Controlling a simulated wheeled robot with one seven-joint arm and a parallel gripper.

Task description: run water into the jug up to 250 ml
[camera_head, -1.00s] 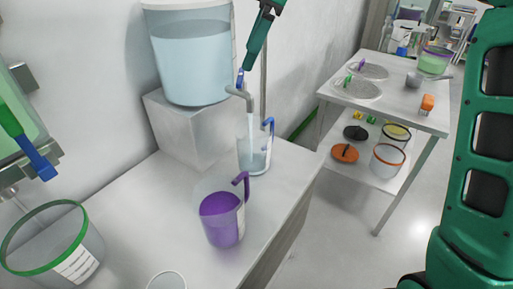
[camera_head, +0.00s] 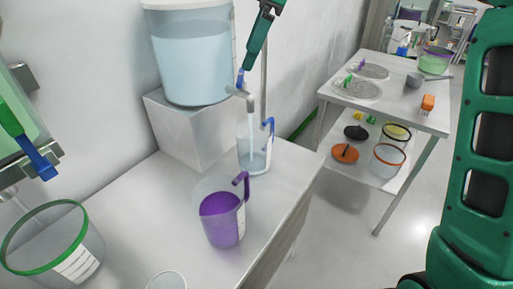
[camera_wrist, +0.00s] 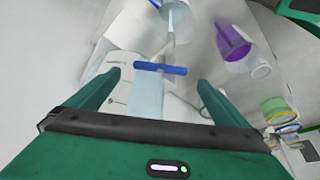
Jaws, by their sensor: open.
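The clear jug with a blue handle (camera_head: 256,152) stands upright on the counter under the tap's spout (camera_head: 249,104). It holds some clear water; its scale is too small to read. The tap is at the foot of the big water tank (camera_head: 190,62). Its blue lever (camera_head: 240,78) also shows in the wrist view (camera_wrist: 160,68), lying crosswise. My gripper (camera_wrist: 158,80) is open, with the lever between or just beyond its fingertips; contact cannot be told. In the head view my gripper's green finger (camera_head: 257,40) is just above the lever.
A jug of purple liquid (camera_head: 222,218) stands in front of the clear jug. A green-rimmed container (camera_head: 55,245) is at the left. The tank rests on a grey block (camera_head: 188,130). A steel table (camera_head: 400,98) with pans and tubs stands at the right across the floor.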

